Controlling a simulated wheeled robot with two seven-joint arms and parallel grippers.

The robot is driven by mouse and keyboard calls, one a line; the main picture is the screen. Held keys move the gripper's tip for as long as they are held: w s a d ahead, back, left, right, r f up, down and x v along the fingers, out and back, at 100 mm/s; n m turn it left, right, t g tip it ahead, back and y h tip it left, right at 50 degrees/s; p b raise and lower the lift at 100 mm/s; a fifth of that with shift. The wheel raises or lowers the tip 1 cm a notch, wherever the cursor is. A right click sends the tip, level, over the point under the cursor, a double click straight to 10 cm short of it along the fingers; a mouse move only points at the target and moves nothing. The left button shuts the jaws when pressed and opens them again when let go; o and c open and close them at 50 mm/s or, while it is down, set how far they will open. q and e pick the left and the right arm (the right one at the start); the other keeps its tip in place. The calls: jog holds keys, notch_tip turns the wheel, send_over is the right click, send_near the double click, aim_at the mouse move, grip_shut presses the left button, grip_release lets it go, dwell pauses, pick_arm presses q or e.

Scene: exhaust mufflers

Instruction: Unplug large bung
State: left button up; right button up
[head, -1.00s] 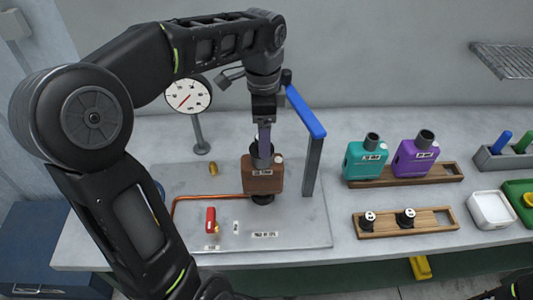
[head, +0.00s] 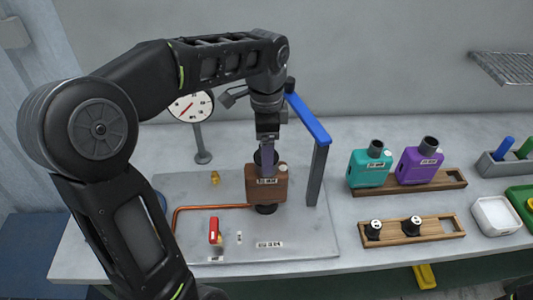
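A brown muffler (head: 266,190) stands upright on the grey test plate (head: 295,225), with a black fitting (head: 266,209) under it. A dark round neck or bung (head: 259,157) is at its top, partly hidden by my gripper. My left gripper (head: 267,170) points straight down there, its pale purple finger in front of the dark piece and the muffler's top edge. I cannot tell whether it grips anything. Two black bungs with white tops, one on the left (head: 373,230) and one on the right (head: 412,226), stand in a wooden rack.
A blue-topped post (head: 318,165) stands close right of the muffler. A pressure gauge (head: 192,106), copper pipe (head: 205,207) and red valve handle (head: 214,230) are to the left. Teal (head: 371,169) and purple (head: 419,165) mufflers stand on a rack (head: 448,180) at right.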

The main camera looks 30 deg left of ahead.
pick_arm(q)
jog(key=shift+c, duration=0.5)
dwell(0.3)
grip_shut()
dwell(0.7)
jog(key=shift+r, duration=0.2)
jog(key=shift+r+p, duration=0.85)
jog(key=shift+p, duration=0.05)
jog(key=shift+r, duration=2)
